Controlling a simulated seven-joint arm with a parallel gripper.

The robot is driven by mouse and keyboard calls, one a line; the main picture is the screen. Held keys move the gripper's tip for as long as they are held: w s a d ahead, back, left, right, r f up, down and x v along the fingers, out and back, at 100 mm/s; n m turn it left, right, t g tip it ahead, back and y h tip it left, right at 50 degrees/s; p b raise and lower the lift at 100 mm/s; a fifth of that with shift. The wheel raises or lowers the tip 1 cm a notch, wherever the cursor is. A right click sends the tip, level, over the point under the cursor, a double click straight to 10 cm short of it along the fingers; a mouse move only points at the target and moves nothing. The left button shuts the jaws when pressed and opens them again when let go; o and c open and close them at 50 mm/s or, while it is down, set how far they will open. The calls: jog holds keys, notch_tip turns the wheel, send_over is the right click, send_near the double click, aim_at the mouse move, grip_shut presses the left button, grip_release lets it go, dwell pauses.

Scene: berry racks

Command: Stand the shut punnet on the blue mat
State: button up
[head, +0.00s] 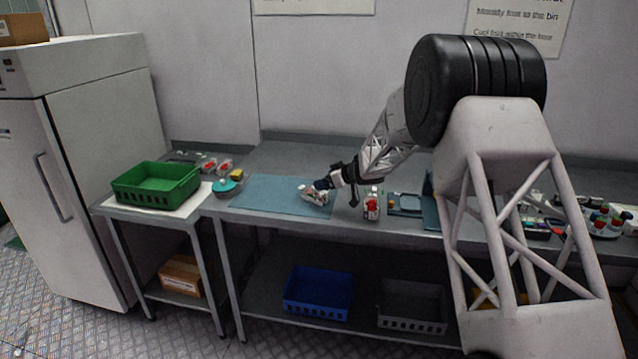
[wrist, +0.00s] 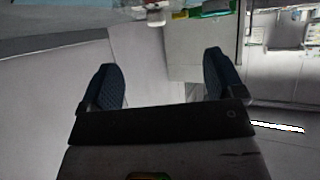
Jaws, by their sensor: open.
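The blue mat (head: 262,194) lies flat on the workbench, left of my arm in the head view. A small clear and whitish punnet (head: 314,197) is at the mat's right end and looks tilted. At this size I cannot tell whether its lid is fully shut. My gripper (head: 321,185) is right at the punnet and partly covers it; touching or just apart, I cannot tell. In the wrist view the two dark fingers (wrist: 160,82) stand wide apart, with no clearly held thing between them.
A green crate (head: 156,187) stands on the side table at left. A teal round item (head: 224,186), a yellow block (head: 236,174) and red-filled packs (head: 209,165) sit left of the mat. A red and white item (head: 371,207) stands right of it. The mat's middle is clear.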

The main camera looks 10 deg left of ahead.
jog(key=v, duration=0.6)
jog(key=shift+s+d, duration=0.1)
jog(key=shift+d, duration=0.05)
dwell(0.7)
jog(key=s+d+r+m+t+h, duration=0.4)
jog(key=d+r+t, duration=0.1)
jog(key=d+r, duration=0.6)
jog(key=s+d+r+m+t+h, duration=0.1)
jog(key=s+d+r+m+h, duration=0.25)
jog(key=s+d, duration=0.3)
jog(key=s+d+r+m+t+h, duration=0.1)
jog(key=s+d+r+m+h, duration=0.15)
jog(key=s+d+r, duration=0.45)
jog(key=s+d+f+m+g+h, duration=0.1)
jog(key=s+d, duration=0.2)
jog(key=s, duration=0.3)
jog(key=s+d+f+g+h, duration=0.1)
jog(key=s+d+h, duration=0.1)
jog(key=s, duration=0.4)
jog(key=s+f+m+g, duration=0.1)
jog(key=s+f+g, duration=0.1)
jog(key=s, duration=0.9)
jog(key=s+d+f+m+g+y, duration=0.1)
jog(key=s+f+g, duration=0.2)
jog(key=s, duration=0.9)
jog(key=s+d+f+g, duration=0.1)
jog(key=s+f+g, duration=0.1)
jog(key=s, duration=1)
jog(key=shift+f+m+y, duration=0.3)
jog(key=shift+m+y, duration=0.1)
